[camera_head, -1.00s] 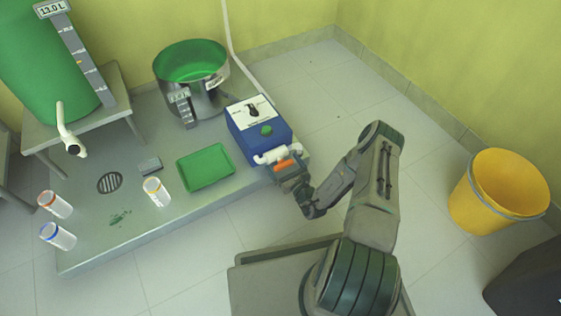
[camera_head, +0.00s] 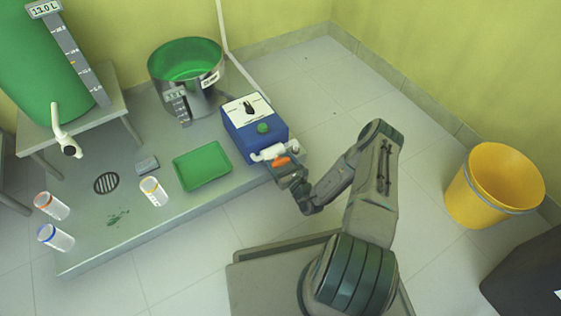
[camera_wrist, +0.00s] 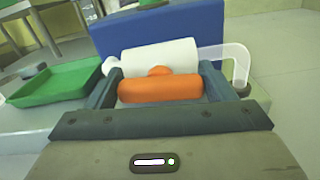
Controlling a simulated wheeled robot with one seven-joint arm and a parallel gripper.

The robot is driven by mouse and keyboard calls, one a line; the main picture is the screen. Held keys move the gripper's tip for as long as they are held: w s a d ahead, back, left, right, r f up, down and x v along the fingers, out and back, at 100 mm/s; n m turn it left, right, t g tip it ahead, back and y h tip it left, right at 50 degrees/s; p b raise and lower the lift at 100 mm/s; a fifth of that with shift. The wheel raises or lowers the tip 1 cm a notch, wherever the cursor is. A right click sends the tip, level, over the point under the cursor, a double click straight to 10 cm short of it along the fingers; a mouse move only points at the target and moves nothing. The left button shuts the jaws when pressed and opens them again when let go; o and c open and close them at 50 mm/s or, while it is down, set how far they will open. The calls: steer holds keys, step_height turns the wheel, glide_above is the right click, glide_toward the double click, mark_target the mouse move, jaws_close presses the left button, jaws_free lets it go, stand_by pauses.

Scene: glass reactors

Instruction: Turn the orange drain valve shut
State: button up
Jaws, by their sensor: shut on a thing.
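The orange drain valve handle (camera_head: 281,161) sits on the white pipe fitting (camera_head: 268,153) at the front of the blue pump box (camera_head: 253,137). My gripper (camera_head: 287,170) is at the handle. In the wrist view the orange handle (camera_wrist: 160,88) lies crosswise between the two fingers of my gripper (camera_wrist: 162,92), which are shut on its ends. The white pipe (camera_wrist: 158,56) runs behind it, roughly parallel to the handle, and a clear bent tube (camera_wrist: 240,62) shows at its right end.
A green tray (camera_head: 202,167) lies left of the pump box on the grey platform (camera_head: 150,218). A steel pot of green liquid (camera_head: 192,98) stands behind. A yellow bucket (camera_head: 492,190) is on the floor at right.

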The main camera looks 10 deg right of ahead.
steer(key=m+p, duration=0.1)
steer(key=m, duration=0.3)
steer(key=shift+d, duration=0.15)
steer(key=m, duration=0.4)
steer(key=shift+d+f+m, duration=0.1)
steer(key=shift+m, duration=0.3)
steer(key=m, duration=0.4)
steer(key=shift+f, duration=0.1)
steer(key=shift+f+m, duration=0.1)
steer(key=shift+m, duration=1.8)
steer(key=o, duration=1)
